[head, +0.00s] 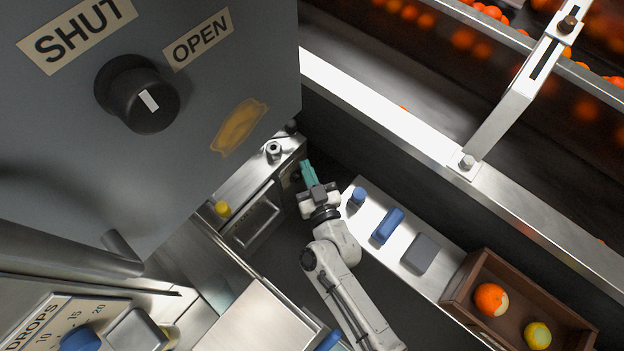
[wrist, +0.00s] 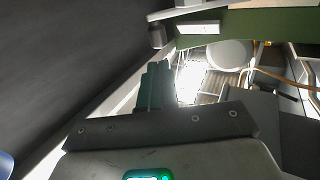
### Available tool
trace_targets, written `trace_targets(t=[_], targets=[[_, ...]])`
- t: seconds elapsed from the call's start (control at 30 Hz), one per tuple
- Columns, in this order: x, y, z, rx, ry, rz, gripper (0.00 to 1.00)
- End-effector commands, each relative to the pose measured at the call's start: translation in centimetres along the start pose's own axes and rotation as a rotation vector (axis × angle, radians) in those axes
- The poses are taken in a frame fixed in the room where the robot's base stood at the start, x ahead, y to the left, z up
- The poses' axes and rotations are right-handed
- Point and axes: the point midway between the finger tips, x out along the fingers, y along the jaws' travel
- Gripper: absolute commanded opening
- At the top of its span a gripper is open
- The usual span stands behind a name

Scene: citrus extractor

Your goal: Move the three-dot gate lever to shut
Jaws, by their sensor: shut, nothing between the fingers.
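I cannot make out a lever marked with three dots in either view. In the head view a large grey panel (head: 60,170) carries a round black knob (head: 138,95) with a white mark, below a SHUT label (head: 77,36) and an OPEN label (head: 197,39). My gripper (head: 308,170), with teal fingers, is shut and empty, well to the right of and below the knob. It is beside the end of a metal unit with a yellow knob (head: 222,208). In the wrist view the teal fingers (wrist: 157,86) are together.
A metal ledge right of my arm bears blue pieces (head: 387,226) and a grey block (head: 421,254). A brown box (head: 517,309) holds an orange and a yellow fruit. A steel rail (head: 390,115) runs behind, with oranges beyond. A DROPS scale (head: 65,315) is lower left.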

Motion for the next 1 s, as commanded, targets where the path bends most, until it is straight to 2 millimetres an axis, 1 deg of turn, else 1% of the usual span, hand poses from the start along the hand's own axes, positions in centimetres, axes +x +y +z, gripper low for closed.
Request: trace_targets(t=[0.03, 0.2, 0.3, 0.43, 0.6, 1.0], targets=[[1.2, 0.0, 0.1, 0.000, 0.004, 0.000, 0.00], [4.4, 0.0, 0.1, 0.001, 0.002, 0.000, 0.00], [6.0, 0.1, 0.2, 0.000, 0.002, 0.001, 0.00], [7.5, 0.0, 0.1, -0.001, 0.001, 0.000, 0.00], [8.3, 0.0, 0.1, 0.000, -0.001, 0.000, 0.00], [8.6, 0.1, 0.0, 0.000, 0.000, 0.001, 0.00]])
